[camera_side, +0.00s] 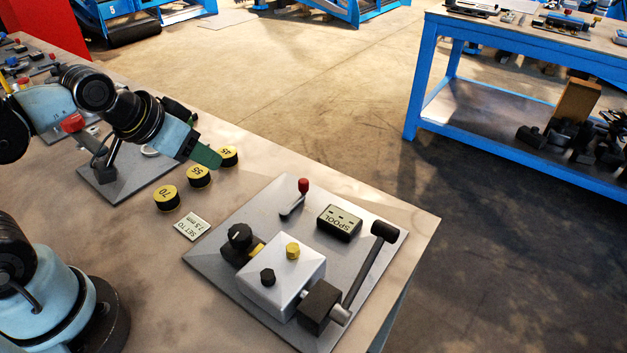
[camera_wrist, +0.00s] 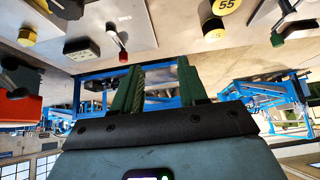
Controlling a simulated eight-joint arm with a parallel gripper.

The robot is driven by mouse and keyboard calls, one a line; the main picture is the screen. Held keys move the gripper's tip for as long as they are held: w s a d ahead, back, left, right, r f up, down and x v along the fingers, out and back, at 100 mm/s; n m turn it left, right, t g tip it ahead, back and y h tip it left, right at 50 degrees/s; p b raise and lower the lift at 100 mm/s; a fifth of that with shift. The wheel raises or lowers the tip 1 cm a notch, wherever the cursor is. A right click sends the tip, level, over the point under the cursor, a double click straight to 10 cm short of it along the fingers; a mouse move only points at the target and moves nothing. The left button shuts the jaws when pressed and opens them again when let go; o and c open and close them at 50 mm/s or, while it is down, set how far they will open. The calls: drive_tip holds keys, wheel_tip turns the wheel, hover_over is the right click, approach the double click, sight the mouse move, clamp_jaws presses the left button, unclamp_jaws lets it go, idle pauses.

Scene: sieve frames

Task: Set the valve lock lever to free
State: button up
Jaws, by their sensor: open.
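A small lever with a red knob (camera_side: 303,186) stands on the grey plate (camera_side: 210,262), its short grey arm slanting down to the left of the knob. The red-knobbed lever also shows in the wrist view (camera_wrist: 122,54). A larger dark lever (camera_side: 368,266) with a black grip rises at the plate's right, beside the pale valve block (camera_side: 268,287).
A black block marked SPOOL (camera_side: 339,221) sits between the levers. Yellow-topped discs marked 70 (camera_side: 166,196), 55 (camera_side: 199,175) and 45 (camera_side: 229,154) stand near my gripper. A SET TO 7.5 mm card (camera_side: 192,226) lies beside the plate. The table edge runs behind the plate.

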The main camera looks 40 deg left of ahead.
drive_tip(key=shift+o, duration=0.5)
drive_tip(key=shift+w+r, duration=0.1)
drive_tip(key=w+d+r+m+g, duration=0.1)
drive_tip(key=w+d+r+g, duration=0.3)
drive_tip(key=w, duration=0.3)
drive_tip(key=m+g, duration=0.2)
drive_tip(key=g, duration=0.1)
approach(303, 181)
wheel_tip(303, 181, down, 9)
drive_tip(key=shift+w+f, duration=0.15)
clamp_jaws()
